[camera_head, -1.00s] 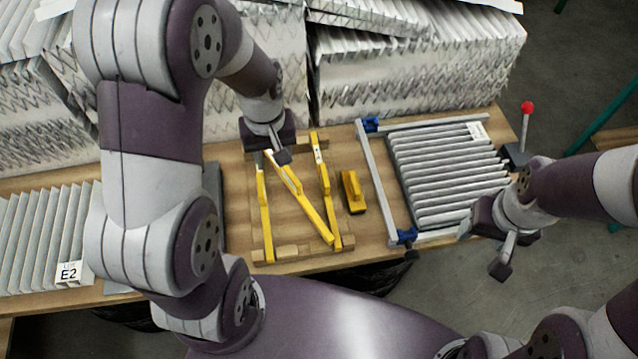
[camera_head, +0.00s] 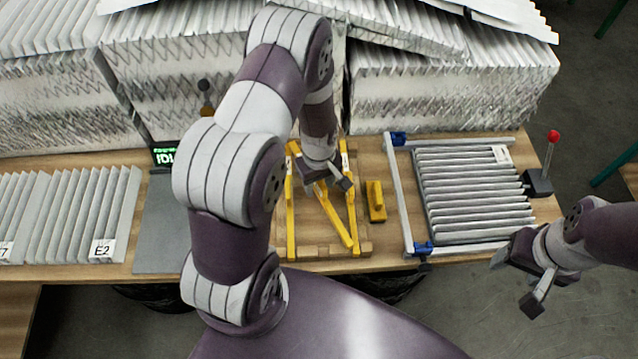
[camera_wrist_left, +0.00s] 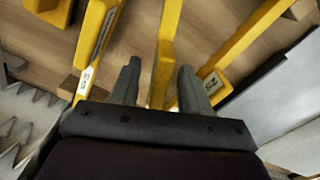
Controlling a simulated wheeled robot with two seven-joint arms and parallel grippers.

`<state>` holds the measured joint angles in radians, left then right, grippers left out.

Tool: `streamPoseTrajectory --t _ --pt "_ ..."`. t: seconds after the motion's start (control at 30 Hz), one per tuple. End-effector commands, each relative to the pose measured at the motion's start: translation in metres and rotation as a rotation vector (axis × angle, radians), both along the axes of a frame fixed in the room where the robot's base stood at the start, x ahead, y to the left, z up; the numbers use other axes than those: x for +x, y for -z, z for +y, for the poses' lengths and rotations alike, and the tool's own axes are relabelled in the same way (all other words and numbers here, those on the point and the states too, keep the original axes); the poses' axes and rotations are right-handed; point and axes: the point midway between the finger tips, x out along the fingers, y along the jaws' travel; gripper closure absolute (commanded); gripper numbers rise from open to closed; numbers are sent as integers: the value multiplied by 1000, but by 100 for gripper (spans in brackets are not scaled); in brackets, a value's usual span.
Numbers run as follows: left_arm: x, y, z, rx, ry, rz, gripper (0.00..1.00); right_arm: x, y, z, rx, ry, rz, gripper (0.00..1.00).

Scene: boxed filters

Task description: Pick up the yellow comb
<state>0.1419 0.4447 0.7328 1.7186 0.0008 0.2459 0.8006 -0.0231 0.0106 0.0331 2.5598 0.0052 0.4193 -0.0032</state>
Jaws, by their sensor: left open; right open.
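Several yellow combs lie on a wooden rack on the bench. In the head view one is upright at the left (camera_head: 290,218), one lies slantwise in the middle (camera_head: 336,222), and one is at the right (camera_head: 351,210). My left gripper (camera_head: 328,186) is open over the upper part of the slanted comb and hides its top end. In the left wrist view the open fingers (camera_wrist_left: 160,85) stand on either side of a yellow bar (camera_wrist_left: 166,45); whether they touch it is unclear. My right gripper (camera_head: 517,280) is open and empty, off the bench's front right.
A short yellow block (camera_head: 376,202) lies right of the rack. A grey-framed filter (camera_head: 470,195) lies further right, beside a red-knobbed lever (camera_head: 553,137). Filter stacks (camera_head: 450,95) stand behind. A grey plate (camera_head: 165,235) lies left.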

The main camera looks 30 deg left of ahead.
Motion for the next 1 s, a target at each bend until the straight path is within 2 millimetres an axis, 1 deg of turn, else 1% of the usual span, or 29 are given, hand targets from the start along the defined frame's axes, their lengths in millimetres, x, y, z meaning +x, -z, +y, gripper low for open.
streamPoseTrajectory --t 0.1,0.23,0.27,0.3,0.37,0.4,0.77,0.87,1.0 --pt "0 5 0 0 0 -1 53 0 -1 0 0 0 1 40" --pt "0 5 0 0 1 -1 53 0 0 0 0 0 1 40" --pt "0 5 0 0 1 -1 60 0 0 0 0 0 1 40" --pt "0 5 0 0 1 -1 73 0 0 0 0 0 1 40" --pt "0 5 0 0 1 -1 92 0 0 0 0 0 1 40" --pt "0 5 0 0 1 -1 100 0 0 0 0 0 1 40" --pt "1 2 0 0 1 -3 100 0 2 0 0 0 1 40" --pt "1 -6 0 1 1 -4 100 0 7 0 0 0 1 40" --pt "2 -30 0 1 1 -7 100 0 18 0 0 0 1 40"
